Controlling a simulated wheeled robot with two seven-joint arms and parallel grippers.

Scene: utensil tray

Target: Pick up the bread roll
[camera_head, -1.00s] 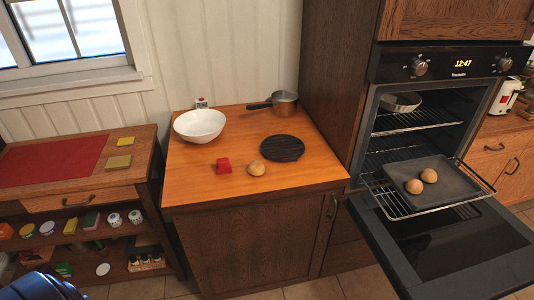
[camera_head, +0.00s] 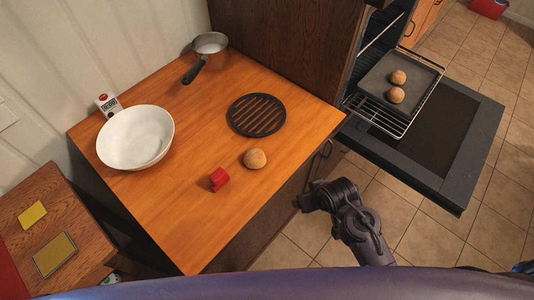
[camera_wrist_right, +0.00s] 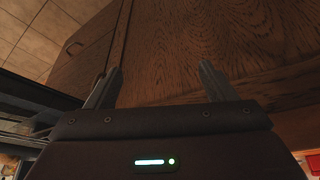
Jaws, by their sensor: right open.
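A round tan bread roll (camera_head: 255,159) sits on the wooden counter, near its front edge, just right of a small red object (camera_head: 219,179). Two more rolls (camera_head: 397,86) lie on the dark baking tray (camera_head: 374,78) on the pulled-out oven rack. My right gripper (camera_head: 304,202) is in front of the counter, below and right of the counter roll and apart from it. In the right wrist view its two fingers (camera_wrist_right: 158,86) are spread with nothing between them, facing brown cabinet wood. No roll shows in that view. My left gripper is not in view.
A white bowl (camera_head: 136,138), a saucepan (camera_head: 210,45), a black round trivet (camera_head: 257,115) and a small timer (camera_head: 108,104) stand on the counter. The open oven door (camera_head: 433,135) juts out at right. The counter's front left part is clear.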

